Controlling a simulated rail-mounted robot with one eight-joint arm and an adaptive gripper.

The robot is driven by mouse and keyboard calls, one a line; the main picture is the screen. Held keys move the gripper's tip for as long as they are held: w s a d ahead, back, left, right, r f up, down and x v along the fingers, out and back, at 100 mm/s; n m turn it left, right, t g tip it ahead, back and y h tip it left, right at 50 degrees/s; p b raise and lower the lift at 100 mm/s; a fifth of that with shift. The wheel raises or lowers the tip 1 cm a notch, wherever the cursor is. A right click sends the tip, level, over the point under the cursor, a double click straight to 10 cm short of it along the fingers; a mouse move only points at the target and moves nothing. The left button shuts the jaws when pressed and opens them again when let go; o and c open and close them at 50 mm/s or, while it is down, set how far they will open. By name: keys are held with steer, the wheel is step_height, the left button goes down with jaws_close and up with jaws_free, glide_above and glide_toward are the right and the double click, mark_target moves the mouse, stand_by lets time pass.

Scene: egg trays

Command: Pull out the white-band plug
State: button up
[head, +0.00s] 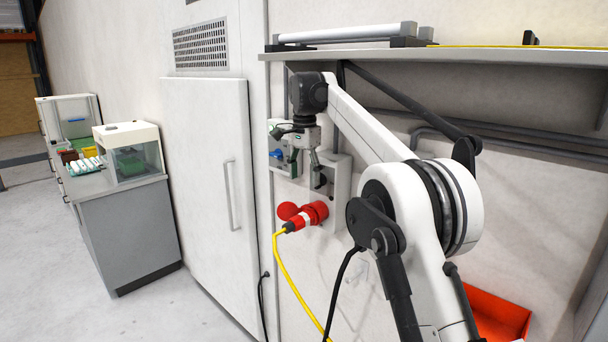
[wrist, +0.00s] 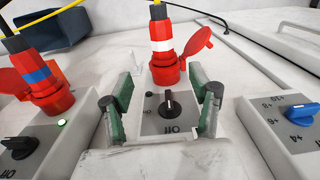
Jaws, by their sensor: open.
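The white-band plug (wrist: 161,38) is red with a white band and a dark neck. It sits in a red socket (wrist: 165,73) on the middle grey switch box, with its hinged red lid (wrist: 197,42) swung open. In the head view a red plug (head: 296,223) with a pale band and yellow cable sits below my gripper. My gripper (wrist: 161,104) is open and empty, its green-padded fingers on either side of the middle box's black rotary switch (wrist: 168,104). The plug is beyond the fingertips, not between them. In the head view my gripper (head: 305,165) is above the red socket.
A box with a blue knob (wrist: 302,113) is at right. A yellow cable (head: 285,270) hangs down; a shelf (head: 450,57) runs above my arm.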

mark_target(291, 222)
steer(key=f, duration=0.9)
steer(key=w+f, duration=0.1)
steer(key=f, duration=0.4)
steer(key=shift+a+f+p, duration=0.15)
steer(key=shift+f+p, duration=0.15)
steer(key=shift+p, duration=0.05)
steer(key=shift+c, duration=0.5)
jaws_close()
steer(key=shift+s, duration=0.1)
steer(key=shift+a, duration=0.1)
steer(key=shift+s+a+b, duration=0.3)
steer(key=shift+s+a, duration=0.4)
steer(key=shift+s, duration=0.15)
steer(key=shift+s+a+b, duration=0.35)
steer(key=shift+s+a, duration=0.6)
steer(key=shift+s, duration=0.1)
